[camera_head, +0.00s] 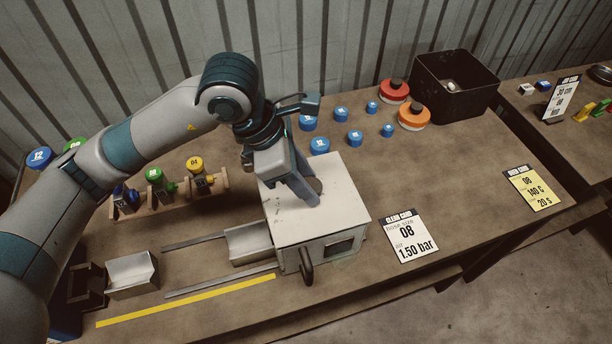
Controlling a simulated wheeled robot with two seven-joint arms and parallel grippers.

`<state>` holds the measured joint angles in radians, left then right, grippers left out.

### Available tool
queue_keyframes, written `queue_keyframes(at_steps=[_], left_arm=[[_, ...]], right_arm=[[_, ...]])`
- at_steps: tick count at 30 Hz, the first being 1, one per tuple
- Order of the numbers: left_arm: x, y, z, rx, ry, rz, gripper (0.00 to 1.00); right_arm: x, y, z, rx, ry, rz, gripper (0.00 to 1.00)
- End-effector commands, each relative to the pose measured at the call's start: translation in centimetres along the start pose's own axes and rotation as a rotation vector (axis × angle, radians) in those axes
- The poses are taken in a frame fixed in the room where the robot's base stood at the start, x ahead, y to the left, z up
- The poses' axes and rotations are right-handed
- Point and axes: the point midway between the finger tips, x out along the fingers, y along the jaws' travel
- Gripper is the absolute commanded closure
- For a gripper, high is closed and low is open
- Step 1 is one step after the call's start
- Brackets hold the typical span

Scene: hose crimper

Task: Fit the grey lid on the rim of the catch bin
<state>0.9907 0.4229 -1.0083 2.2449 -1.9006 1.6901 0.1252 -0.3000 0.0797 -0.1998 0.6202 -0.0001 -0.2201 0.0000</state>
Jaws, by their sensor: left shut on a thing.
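A black open-topped bin (455,88), which looks like the catch bin, stands at the back right of the bench with a small pale item inside. No lid sits on its rim. I cannot make out the grey lid for certain. A dark round piece (600,74) at the far right edge may be it, but it is cut off by the frame. My left gripper (302,192) is over the top of a white box-shaped machine (335,210). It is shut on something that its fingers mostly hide. A dull round patch (317,186) shows beside the fingers. My right gripper is not in view.
A red-topped round piece (394,91) and an orange one (413,117) stand just left of the bin. Several blue caps (340,114) lie behind the machine. A wooden rack (170,199) with coloured fittings is at left. The bench right of the machine is mostly clear.

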Motion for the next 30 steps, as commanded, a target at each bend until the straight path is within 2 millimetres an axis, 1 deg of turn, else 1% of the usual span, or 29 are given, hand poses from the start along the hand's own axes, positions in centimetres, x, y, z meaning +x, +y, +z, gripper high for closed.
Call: queue_keyframes(at_steps=[1, 4, 11, 22, 23, 24, 25, 30], left_arm=[[0.1, 0.0, -0.1, 0.0, 0.0, 0.0, 0.93], [0.5, 0.0, -0.2, 0.001, 0.001, 0.001, 0.93], [0.6, 0.0, -0.2, 0.001, 0.0, 0.002, 0.93], [1.1, 0.0, -0.5, 0.002, 0.0, 0.002, 0.93], [1.0, 0.0, -0.5, 0.002, 0.0, 0.002, 0.58], [1.0, 0.0, -0.5, 0.001, 0.0, 0.002, 0.48], [1.0, 0.0, -0.5, 0.001, 0.0, 0.002, 0.46], [1.0, 0.0, -0.5, 0.001, 0.001, 0.001, 0.46]], right_arm=[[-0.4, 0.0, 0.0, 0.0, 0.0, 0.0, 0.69], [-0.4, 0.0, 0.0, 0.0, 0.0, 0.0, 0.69], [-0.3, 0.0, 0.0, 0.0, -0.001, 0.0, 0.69], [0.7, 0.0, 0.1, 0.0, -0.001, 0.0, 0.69], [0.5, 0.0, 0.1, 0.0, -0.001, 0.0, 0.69], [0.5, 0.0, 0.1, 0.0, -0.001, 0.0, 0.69], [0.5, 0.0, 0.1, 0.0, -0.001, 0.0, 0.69], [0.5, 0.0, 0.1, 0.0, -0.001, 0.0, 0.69]])
